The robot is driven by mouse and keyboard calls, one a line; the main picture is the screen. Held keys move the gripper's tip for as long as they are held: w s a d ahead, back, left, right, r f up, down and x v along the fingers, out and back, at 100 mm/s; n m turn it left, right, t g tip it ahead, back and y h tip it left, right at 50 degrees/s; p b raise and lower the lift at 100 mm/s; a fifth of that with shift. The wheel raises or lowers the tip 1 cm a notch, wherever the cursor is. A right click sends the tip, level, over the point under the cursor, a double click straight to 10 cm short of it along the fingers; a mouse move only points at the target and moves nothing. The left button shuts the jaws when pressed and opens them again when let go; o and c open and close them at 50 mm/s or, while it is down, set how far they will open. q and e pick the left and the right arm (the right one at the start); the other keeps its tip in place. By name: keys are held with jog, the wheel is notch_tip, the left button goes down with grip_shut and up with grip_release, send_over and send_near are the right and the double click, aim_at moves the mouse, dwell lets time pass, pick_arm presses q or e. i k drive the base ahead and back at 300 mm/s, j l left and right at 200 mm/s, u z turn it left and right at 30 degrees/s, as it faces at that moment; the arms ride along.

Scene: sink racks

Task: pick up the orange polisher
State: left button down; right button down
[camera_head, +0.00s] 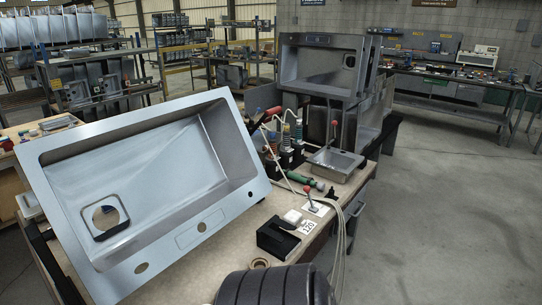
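A red-orange tool (268,114) shows at the back of the workbench, just right of the large steel sink. It is small here and partly crowded by hoses and other tools, so I cannot tell for sure that it is the orange polisher. It appears to sit among a group of upright tools and cables, not held by anything. Neither of my grippers shows in this view.
A large tilted steel sink (90,170) fills the left of the workbench (240,245). A green tool (306,180), a metal tray (334,163) and a black block (277,240) lie to its right. Another sink (320,62) stands behind. The right floor is clear.

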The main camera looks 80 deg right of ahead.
aim_at(269, 158)
jog(key=z, duration=2.7)
jog(key=i+l, duration=0.25)
jog(key=l, duration=0.15)
jog(key=i+l+u, duration=0.1)
jog(key=i+l, duration=0.15)
jog(key=l, duration=0.2)
